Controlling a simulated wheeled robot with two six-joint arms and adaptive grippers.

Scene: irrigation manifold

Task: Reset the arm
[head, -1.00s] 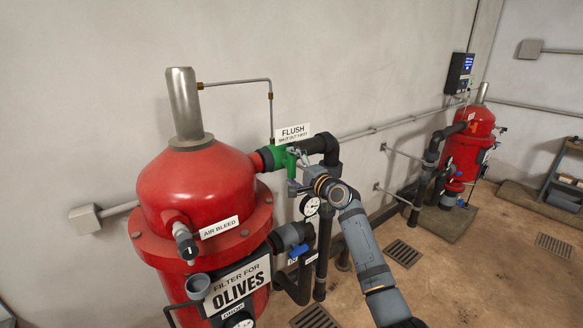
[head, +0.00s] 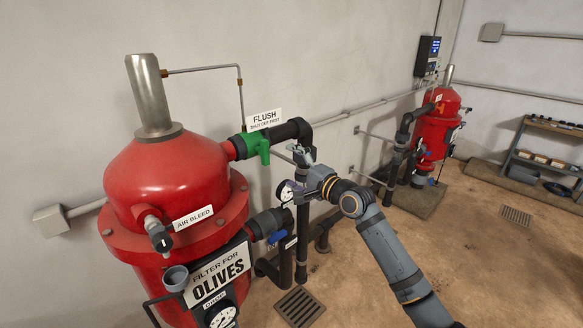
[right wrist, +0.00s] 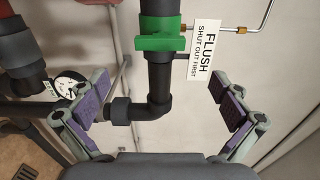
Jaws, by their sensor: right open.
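My right gripper (head: 303,155) is open and empty in the head view, to the right of the green flush valve (head: 256,146) and apart from it. In the right wrist view the two purple-padded fingers (right wrist: 158,98) are spread wide, with the dark pipe elbow and the green valve (right wrist: 160,36) beyond them. The valve sits on the pipe leaving the red filter tank (head: 168,174), under the FLUSH sign (head: 264,119), which also shows in the wrist view (right wrist: 204,50). My left gripper is not in view.
A pressure gauge (head: 286,192) and blue-handled valve (head: 277,237) lie below the gripper among dark pipes. A second red tank (head: 437,130) and a shelf (head: 545,150) stand at the back right. Floor at the lower right is open.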

